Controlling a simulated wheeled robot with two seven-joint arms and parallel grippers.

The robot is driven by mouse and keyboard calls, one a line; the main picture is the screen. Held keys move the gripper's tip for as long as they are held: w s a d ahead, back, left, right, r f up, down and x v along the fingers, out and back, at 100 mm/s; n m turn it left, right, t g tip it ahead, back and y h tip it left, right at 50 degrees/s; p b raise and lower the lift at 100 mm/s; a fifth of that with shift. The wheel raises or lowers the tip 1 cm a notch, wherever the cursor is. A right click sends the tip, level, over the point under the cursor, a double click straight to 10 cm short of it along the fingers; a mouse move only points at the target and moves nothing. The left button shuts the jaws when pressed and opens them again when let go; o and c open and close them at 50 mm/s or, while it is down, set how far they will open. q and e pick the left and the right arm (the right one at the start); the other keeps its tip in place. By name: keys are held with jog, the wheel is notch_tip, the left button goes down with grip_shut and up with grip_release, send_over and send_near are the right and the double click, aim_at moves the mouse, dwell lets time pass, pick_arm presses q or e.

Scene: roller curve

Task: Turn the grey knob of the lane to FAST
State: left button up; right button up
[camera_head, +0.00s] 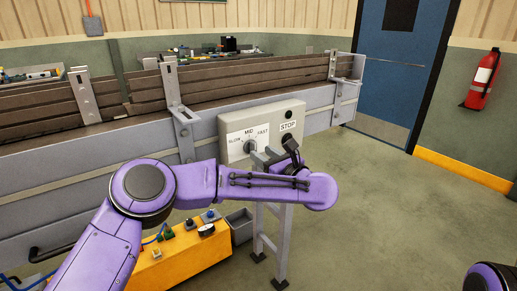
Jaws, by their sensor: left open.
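The grey control box (290,113) is fixed to the side of the lane. Its white label reads SLOW at left, MID at top and FAST at right. The grey knob (249,146) sits below MID; it is small and partly covered, and its pointer seems to be near MID. My left gripper (258,156) is open, with its grey fingers at the knob's lower right. I cannot tell whether they touch the knob. My left arm crosses in front, below the box. My right gripper is out of view; only a piece of my right arm shows at bottom right.
A STOP label (288,126) and a black button (288,114) are on the box, close above my left wrist. The lane's metal side rail (320,97) runs behind. A support leg (283,240) and a yellow case (175,262) stand below. Floor at right is clear.

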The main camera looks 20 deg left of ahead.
aim_at(255, 149)
pick_arm(q)
jog(key=x, duration=0.3)
jog(key=shift+w+a, duration=0.1)
